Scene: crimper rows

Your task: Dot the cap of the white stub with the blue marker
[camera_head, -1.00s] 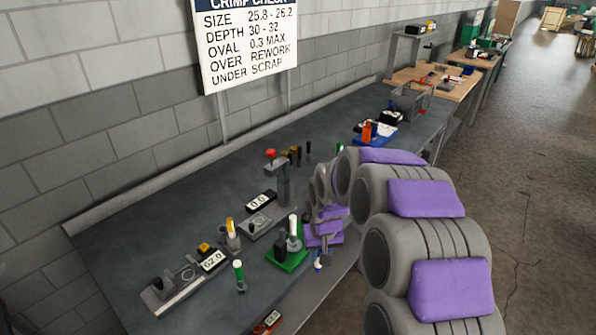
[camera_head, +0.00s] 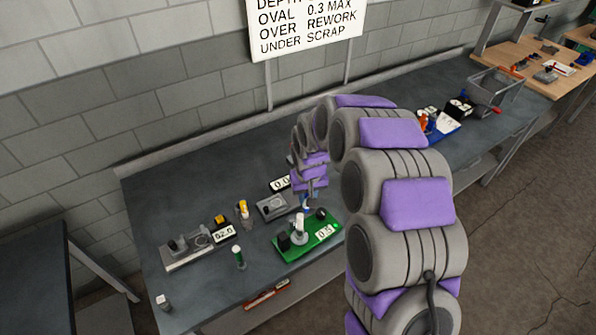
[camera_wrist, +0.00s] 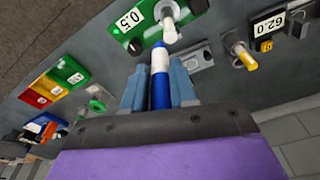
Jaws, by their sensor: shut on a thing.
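The white stub (camera_head: 299,229) stands upright on a green gauge plate (camera_head: 286,249) on the grey bench. The stub also shows in the wrist view (camera_wrist: 169,32), at the top. My gripper (camera_head: 305,197) is low over the back of the plate, close to the stub. In the wrist view my gripper (camera_wrist: 159,90) is shut on the blue marker (camera_wrist: 160,92), which has a white band and a blue upper end pointing towards the stub. The marker's end looks close to the stub; I cannot tell whether they touch. The stub's cap is not clear.
The plate's display (camera_head: 323,232) reads 0.5. To its left stand a green-and-white stub (camera_head: 238,256), a yellow-capped stub (camera_head: 243,210) and a gauge with a 62.0 display (camera_head: 224,234). A small white-topped piece (camera_head: 164,302) sits at the front left corner.

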